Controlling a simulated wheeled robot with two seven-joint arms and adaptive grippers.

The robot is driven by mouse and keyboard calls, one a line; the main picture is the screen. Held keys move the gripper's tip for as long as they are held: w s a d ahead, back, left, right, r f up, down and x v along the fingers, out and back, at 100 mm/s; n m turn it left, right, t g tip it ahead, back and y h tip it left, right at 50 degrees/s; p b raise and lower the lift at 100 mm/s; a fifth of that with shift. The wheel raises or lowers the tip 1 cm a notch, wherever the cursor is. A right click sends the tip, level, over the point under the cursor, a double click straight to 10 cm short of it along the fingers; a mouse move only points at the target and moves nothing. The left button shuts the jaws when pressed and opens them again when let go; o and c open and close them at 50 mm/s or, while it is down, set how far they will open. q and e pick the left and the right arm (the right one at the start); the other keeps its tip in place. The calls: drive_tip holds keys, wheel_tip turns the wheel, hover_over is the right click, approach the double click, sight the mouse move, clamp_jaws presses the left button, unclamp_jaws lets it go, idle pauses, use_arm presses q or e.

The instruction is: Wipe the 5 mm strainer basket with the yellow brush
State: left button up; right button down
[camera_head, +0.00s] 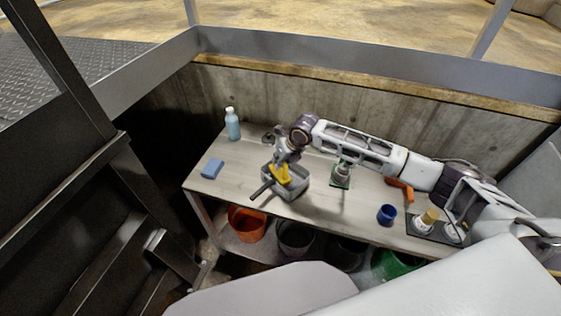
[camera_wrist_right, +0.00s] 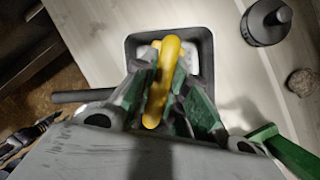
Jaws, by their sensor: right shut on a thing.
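The strainer basket (camera_head: 297,187) is a grey rectangular container with a dark handle sticking out to the front left. It stands on the table. In the right wrist view its dark rim (camera_wrist_right: 205,50) shows behind the fingers. The yellow brush (camera_head: 280,174) is held at the basket; its yellow handle (camera_wrist_right: 163,75) lies between the fingers in the right wrist view. My right gripper (camera_head: 283,160) is shut on the brush, over the basket. The brush's lower end is hidden, so I cannot tell whether it touches the basket. My left gripper is not in view.
On the table (camera_head: 232,183) are a blue sponge (camera_head: 212,168), a light blue bottle (camera_head: 233,124), a green-based item (camera_head: 341,177), a blue cup (camera_head: 387,214) and an orange-handled tool (camera_head: 400,188). Buckets, including an orange one (camera_head: 246,223), stand below. A concrete wall (camera_head: 350,118) rises behind.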

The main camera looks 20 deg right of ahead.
drive_tip(key=shift+r+p, duration=1.7)
drive_tip(key=shift+r, duration=0.4)
drive_tip(key=shift+r, duration=0.1)
drive_tip(key=shift+r+p, duration=1.3)
drive_tip(key=shift+r, duration=0.1)
